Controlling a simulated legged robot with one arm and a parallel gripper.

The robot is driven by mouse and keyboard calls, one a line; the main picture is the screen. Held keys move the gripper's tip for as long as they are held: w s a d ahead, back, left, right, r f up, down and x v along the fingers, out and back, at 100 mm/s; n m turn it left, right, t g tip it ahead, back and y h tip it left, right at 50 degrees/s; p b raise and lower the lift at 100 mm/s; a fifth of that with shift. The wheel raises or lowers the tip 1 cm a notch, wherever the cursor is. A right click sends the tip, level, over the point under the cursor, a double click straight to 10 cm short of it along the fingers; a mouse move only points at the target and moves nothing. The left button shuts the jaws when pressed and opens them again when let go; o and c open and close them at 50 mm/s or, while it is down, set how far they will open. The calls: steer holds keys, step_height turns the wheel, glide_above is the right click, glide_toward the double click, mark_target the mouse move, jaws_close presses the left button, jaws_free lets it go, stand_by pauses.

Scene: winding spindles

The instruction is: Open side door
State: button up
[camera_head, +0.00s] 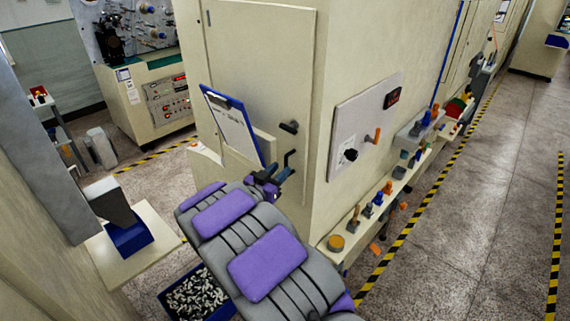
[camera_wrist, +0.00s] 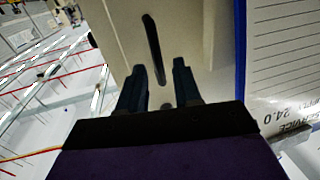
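The side door (camera_head: 262,65) is a tall cream panel on the end of the large cream machine, and it looks closed. A small black knob (camera_head: 289,127) is near its right edge. A black lever handle (camera_head: 290,156) is below that knob. My gripper (camera_head: 272,177) is at this lever's height, close to it. In the wrist view my gripper (camera_wrist: 158,66) has two dark fingers spread apart. A long black handle (camera_wrist: 153,45) stands ahead, its lower end showing in the gap between the fingers. Neither finger clearly touches it.
A blue clipboard (camera_head: 232,126) with paper hangs on the machine left of the handle, close to my gripper. A blue bin of small parts (camera_head: 196,294) is on the floor below. A shelf with coloured knobs (camera_head: 378,198) runs along the machine's right side. Striped floor beyond is clear.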

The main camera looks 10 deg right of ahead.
mark_target(285, 165)
steer(key=shift+x, duration=2.1)
steer(key=shift+c, duration=0.4)
steer(key=shift+r, duration=0.1)
jaws_close()
